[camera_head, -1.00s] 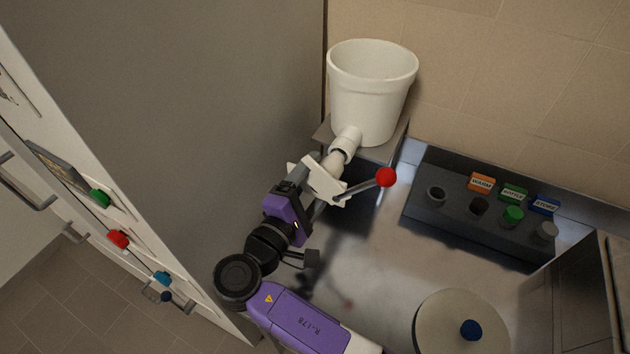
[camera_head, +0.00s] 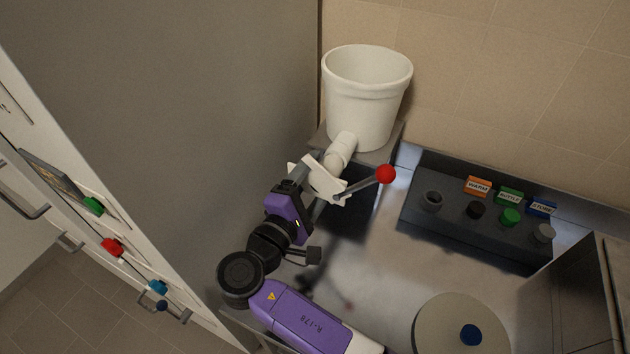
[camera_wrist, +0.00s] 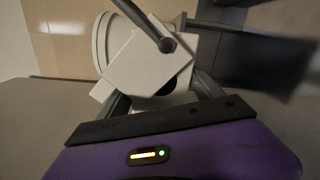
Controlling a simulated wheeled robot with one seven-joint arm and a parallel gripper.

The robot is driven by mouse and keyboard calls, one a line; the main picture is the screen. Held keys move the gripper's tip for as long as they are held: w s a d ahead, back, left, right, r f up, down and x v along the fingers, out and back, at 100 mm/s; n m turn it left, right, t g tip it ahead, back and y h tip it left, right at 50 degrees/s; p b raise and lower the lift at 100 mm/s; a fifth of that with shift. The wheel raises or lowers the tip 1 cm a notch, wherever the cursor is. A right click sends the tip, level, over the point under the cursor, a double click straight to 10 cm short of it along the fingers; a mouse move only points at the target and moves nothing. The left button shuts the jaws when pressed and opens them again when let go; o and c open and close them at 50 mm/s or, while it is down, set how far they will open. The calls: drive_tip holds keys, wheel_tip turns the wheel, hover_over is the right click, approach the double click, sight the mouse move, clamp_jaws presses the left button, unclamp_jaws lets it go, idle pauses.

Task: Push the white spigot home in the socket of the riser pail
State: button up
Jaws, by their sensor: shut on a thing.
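The white riser pail (camera_head: 364,112) stands upright on a grey ledge by the back wall. Its white socket (camera_head: 342,147) sticks out low on its front, toward my arm. My gripper (camera_head: 312,189) is shut on the white spigot (camera_head: 322,181), which has a grey lever (camera_head: 361,186) with a red ball (camera_head: 386,174). The spigot's far end meets the socket's mouth, in line with it; how deep it sits I cannot tell. In the wrist view the spigot's blocky body (camera_wrist: 143,64) sits between my fingers and hides much of the joint.
A dark rack (camera_head: 466,228) with several knobs and coloured labels stands at the right. A round lid (camera_head: 448,325) with a blue knob lies at the front right. A tall grey panel (camera_head: 215,120) rises close on the left. The worktop between is clear.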

drive_tip(key=shift+x, duration=0.8)
